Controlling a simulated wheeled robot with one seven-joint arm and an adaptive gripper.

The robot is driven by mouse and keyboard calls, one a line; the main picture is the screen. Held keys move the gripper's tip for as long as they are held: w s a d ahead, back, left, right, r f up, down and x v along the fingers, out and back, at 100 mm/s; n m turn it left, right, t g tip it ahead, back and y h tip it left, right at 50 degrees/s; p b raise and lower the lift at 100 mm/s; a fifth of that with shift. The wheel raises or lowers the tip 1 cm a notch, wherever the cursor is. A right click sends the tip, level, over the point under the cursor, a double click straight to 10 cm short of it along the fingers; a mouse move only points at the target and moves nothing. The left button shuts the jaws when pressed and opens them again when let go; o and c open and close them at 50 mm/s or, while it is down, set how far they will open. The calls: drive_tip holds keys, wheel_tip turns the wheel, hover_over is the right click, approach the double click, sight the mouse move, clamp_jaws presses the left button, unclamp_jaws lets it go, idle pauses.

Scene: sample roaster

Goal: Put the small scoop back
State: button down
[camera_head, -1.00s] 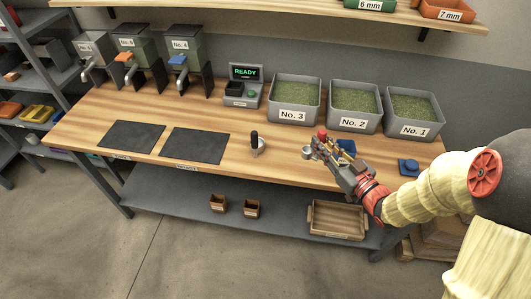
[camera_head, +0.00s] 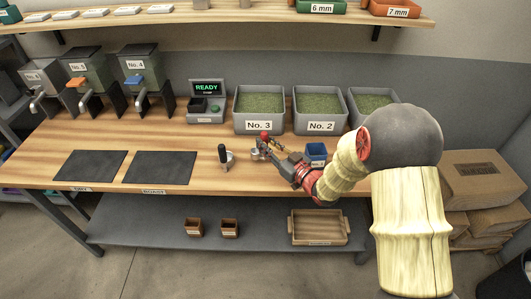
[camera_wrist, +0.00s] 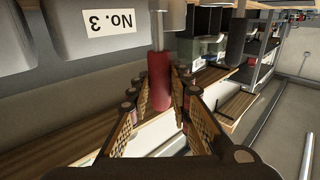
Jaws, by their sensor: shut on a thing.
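The small scoop has a red handle (camera_head: 265,136) and a small metal cup (camera_head: 255,154). My gripper (camera_head: 272,150) is shut on the red handle, which also shows upright between the fingers in the wrist view (camera_wrist: 158,80). The scoop is in front of the No. 3 bin, over the wooden table; the gap beneath its cup cannot be judged. A second scoop with a black handle (camera_head: 222,153) stands on the table to its left. Which spot belongs to the small scoop is not clear.
Bean bins No. 3 (camera_head: 259,126) and No. 2 (camera_head: 321,127) stand behind my gripper; a third is partly hidden by my arm. A display scale (camera_head: 206,103) is further left. Two dark mats (camera_head: 160,167) lie at the left. Bare wood lies between mats and scoops.

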drive_tip(key=shift+w+a+f, duration=0.15)
drive_tip(key=shift+w+f, duration=0.05)
drive_tip(key=shift+f, duration=0.2)
drive_tip(key=shift+w+f+b, duration=0.1)
drive_tip(key=shift+f+b, duration=0.8)
drive_tip(key=shift+f, duration=0.65)
drive_tip(key=shift+f, duration=0.1)
drive_tip(key=c, duration=1.6)
unclamp_jaws()
drive_tip(key=shift+c, duration=0.2)
